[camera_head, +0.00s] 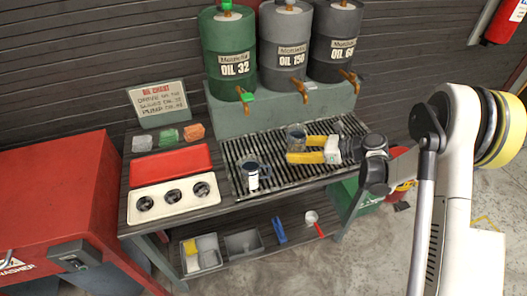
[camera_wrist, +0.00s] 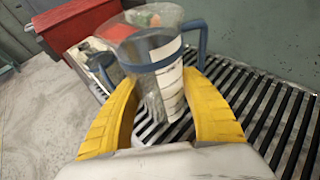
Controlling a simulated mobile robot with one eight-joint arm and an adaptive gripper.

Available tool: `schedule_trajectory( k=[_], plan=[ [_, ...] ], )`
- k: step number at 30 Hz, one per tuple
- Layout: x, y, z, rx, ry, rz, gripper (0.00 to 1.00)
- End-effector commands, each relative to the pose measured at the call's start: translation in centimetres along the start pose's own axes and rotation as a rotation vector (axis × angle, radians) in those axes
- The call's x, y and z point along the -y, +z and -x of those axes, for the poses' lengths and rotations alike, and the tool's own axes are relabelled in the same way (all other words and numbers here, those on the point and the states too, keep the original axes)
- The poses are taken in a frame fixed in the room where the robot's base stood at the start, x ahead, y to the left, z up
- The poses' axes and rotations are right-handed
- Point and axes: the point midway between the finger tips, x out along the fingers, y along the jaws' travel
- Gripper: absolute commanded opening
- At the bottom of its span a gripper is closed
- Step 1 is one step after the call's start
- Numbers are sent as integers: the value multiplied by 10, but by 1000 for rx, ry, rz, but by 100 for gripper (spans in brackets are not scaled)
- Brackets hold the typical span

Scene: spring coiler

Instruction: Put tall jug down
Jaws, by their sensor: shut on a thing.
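My gripper (camera_head: 312,150) has yellow fingers and reaches in from the right over the slatted grate. It is shut on a clear tall jug (camera_head: 297,131) with a dark blue rim and handle. In the wrist view the tall jug (camera_wrist: 150,62) stands upright between the yellow fingers (camera_wrist: 166,112), with a white scale on its side and its handle to the right. Whether its base touches the grate (camera_head: 300,178) is hard to tell. A second jug (camera_head: 252,175) with a dark rim stands on the grate to the left; it is partly hidden behind the tall jug in the wrist view.
Three oil drums (camera_head: 285,50) with taps stand on a raised block behind the grate. A red tray (camera_head: 170,163) and a white tray with three round holes (camera_head: 174,198) lie left of the grate. The grate's right end and front strip are clear.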

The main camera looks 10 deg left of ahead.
Motion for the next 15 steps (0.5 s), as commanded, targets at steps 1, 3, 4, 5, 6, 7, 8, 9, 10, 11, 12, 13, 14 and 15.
schedule_trajectory(
  k=[1, 3, 4, 5, 6, 7, 8, 9, 10, 11, 12, 13, 14, 15],
  plan=[
    [-2, 3, -12, 0, 7, 3, 16],
    [-2, 9, -30, 0, 7, 4, 16],
    [-2, 12, -38, 0, 7, 4, 16],
    [-2, 16, -46, 0, 6, 3, 16],
    [-2, 20, -58, 0, 6, 3, 16],
    [-2, 23, -66, 0, 5, 3, 16],
    [-2, 26, -74, 0, 6, 3, 16],
    [-2, 31, -85, 0, 5, 3, 16],
    [-2, 34, -93, 0, 5, 2, 16],
    [-1, 38, -101, 0, 4, 2, 16],
    [-2, 42, -112, 0, 5, 2, 16],
    [-1, 45, -119, 0, 3, 2, 16],
    [-1, 48, -126, 0, 4, 2, 16],
    [-1, 52, -134, 0, 3, 1, 16]
  ],
)
